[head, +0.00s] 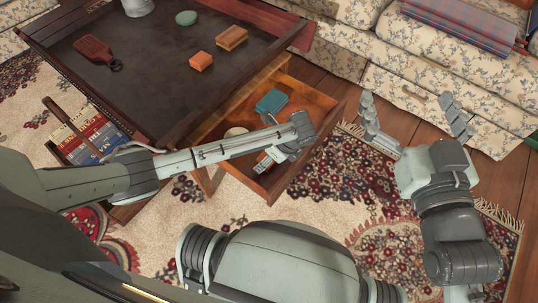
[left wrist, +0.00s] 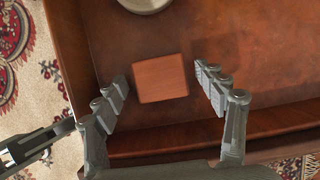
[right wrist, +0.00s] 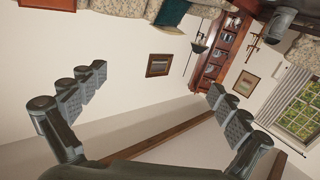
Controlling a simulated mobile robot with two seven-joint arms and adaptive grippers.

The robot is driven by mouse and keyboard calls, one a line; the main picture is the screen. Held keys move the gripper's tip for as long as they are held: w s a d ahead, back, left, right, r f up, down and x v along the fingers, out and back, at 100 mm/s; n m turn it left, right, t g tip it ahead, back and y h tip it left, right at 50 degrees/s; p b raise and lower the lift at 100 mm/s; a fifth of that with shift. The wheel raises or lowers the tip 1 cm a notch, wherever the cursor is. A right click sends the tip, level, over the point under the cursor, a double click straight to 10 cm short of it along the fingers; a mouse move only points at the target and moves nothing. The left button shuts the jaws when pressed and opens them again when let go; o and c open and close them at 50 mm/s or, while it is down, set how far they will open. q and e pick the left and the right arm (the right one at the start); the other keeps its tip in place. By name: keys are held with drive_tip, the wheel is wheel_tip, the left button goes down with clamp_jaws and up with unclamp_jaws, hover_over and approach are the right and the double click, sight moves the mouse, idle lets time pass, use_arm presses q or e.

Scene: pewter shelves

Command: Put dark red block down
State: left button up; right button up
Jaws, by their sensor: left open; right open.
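The dark red block (left wrist: 160,78) lies flat on the floor of the open wooden drawer, near the drawer's front wall. In the left wrist view it sits between the two fingers of my left gripper (left wrist: 165,90), with a gap on each side. That gripper is open and holds nothing. In the head view my left gripper (head: 272,158) reaches down into the drawer (head: 308,92), and my arm and gripper mostly hide the block. My right gripper (head: 418,120) is open and empty above the rug and floor at right; the right wrist view shows nothing between its fingers (right wrist: 147,100).
A teal item (head: 271,101) and a pale round dish (head: 235,132) are also in the drawer. The dark table (head: 140,90) above holds an orange block (head: 200,61), a wooden box (head: 232,38), a paddle (head: 95,51) and a green disc (head: 186,18). A floral sofa (head: 400,70) stands behind.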

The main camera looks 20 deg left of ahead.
sight(275, 167)
use_arm(q)
drive_tip(key=shift+r, duration=0.1)
